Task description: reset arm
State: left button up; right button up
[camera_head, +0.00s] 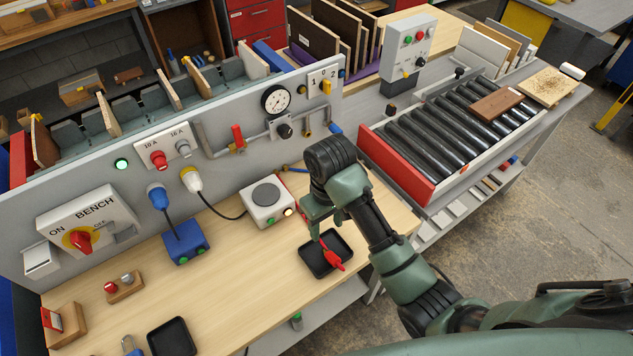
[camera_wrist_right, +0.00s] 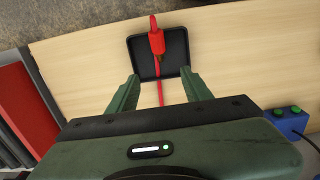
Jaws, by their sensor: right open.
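My right gripper (camera_head: 314,222) is above the bench, pointing down over a small black tray (camera_head: 313,263). In the right wrist view, its two green fingers stand wide apart and nothing is between them at the tips (camera_wrist_right: 160,86). A red tool or plug (camera_head: 331,257) lies in the tray, apart from the fingers. In the right wrist view the red piece (camera_wrist_right: 156,40) shows a brass-coloured end and a thin red strip, and the black tray (camera_wrist_right: 177,62) lies beyond the fingers. My left gripper is not in view.
A grey panel with switches and a gauge (camera_head: 276,99) runs behind the bench. A white box with a round disc (camera_head: 267,203) and a blue box (camera_head: 186,243) stand near it. A roller conveyor (camera_head: 453,124) with a brown board (camera_head: 497,103) lies right. Another black tray (camera_head: 172,338) sits front left.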

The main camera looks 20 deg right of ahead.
jog(key=s+d+m+t, duration=0.15)
jog(key=s+d, duration=0.25)
jog(key=s, duration=0.5)
jog(key=s+d+m+t, duration=0.1)
jog(key=s+d+t, duration=0.15)
jog(key=s, duration=0.75)
notch_tip(320, 180, down, 36)
jog(key=s+g+b, duration=0.2)
jog(key=b, duration=0.6)
jog(key=s+d+f+b, duration=0.2)
jog(key=s+f+b, duration=0.1)
jog(key=s+f, duration=0.5)
jog(key=s+d+f+g+b, duration=0.1)
jog(key=s+f+b, duration=0.1)
jog(key=s+f, duration=0.6)
notch_tip(320, 180, down, 4)
jog(key=shift+s+d+f+n+b, duration=0.25)
jog(key=shift+s+d+n+b, duration=0.05)
jog(key=shift+d+n+b, duration=0.15)
